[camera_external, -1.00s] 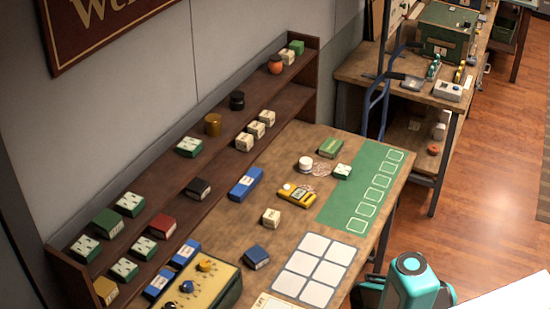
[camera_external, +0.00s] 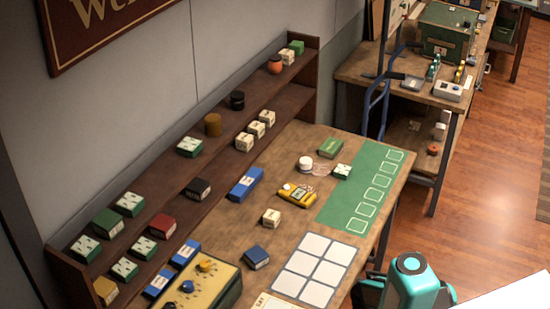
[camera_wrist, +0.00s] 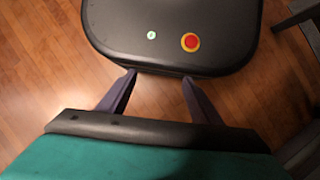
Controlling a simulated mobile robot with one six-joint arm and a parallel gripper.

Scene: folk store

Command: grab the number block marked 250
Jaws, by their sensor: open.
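No block can be read as 250; the markings are too small in the external view. A cream block (camera_external: 271,217) with a dark marking sits alone on the wooden table. Several similar cream blocks (camera_external: 256,128) stand in a row on the wall shelf. My gripper (camera_wrist: 159,75) is open and empty in the wrist view, pointing at my own black base above the floor. It is far from the blocks, and its fingers do not show in the external view.
The table (camera_external: 225,228) also holds a yellow device (camera_external: 297,196), a blue block (camera_external: 256,257), a white grid sheet (camera_external: 315,268) and a green mat (camera_external: 362,190). A blue hand truck (camera_external: 374,112) stands behind the table. Wooden floor (camera_external: 490,180) is clear at right.

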